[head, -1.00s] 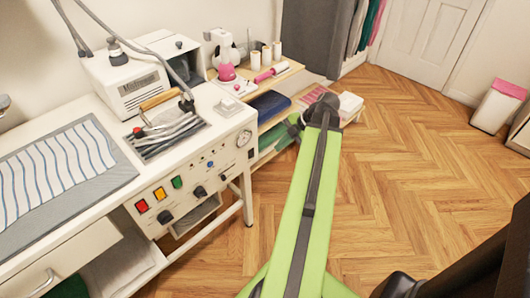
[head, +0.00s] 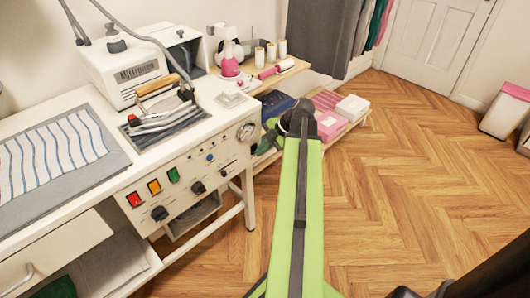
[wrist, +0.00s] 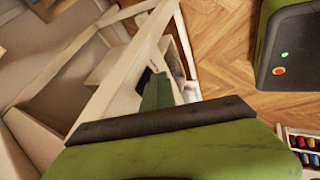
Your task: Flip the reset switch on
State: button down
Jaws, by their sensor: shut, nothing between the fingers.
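The white ironing station has a sloped front control panel (head: 185,183) facing the room. It carries red (head: 134,199), yellow (head: 154,187) and green (head: 173,175) rocker switches, black knobs, a blue button (head: 210,157), small toggles and a round gauge (head: 246,132). The labels are too small to read, so I cannot tell which is the reset switch or its position. My gripper (head: 266,141) is shut and empty, just right of the panel's gauge end, partly hidden behind my arm's end. It appears apart from the panel.
An iron (head: 160,119) rests on the station's top beside a white steam unit (head: 127,72). A low wooden shelf with pink and white boxes (head: 352,107) stands beyond my arm. The parquet floor (head: 400,190) to the right is clear. A pink-lidded bin (head: 507,110) stands far right.

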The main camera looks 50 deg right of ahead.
jog(key=shift+r+p, duration=0.7)
jog(key=shift+r, duration=0.05)
dwell(0.3)
jog(key=s+d+r+p, duration=0.3)
jog(key=s+r+p, duration=0.3)
jog(key=s, duration=0.4)
jog(key=shift+s+r, duration=0.2)
jog(key=shift+s, duration=0.05)
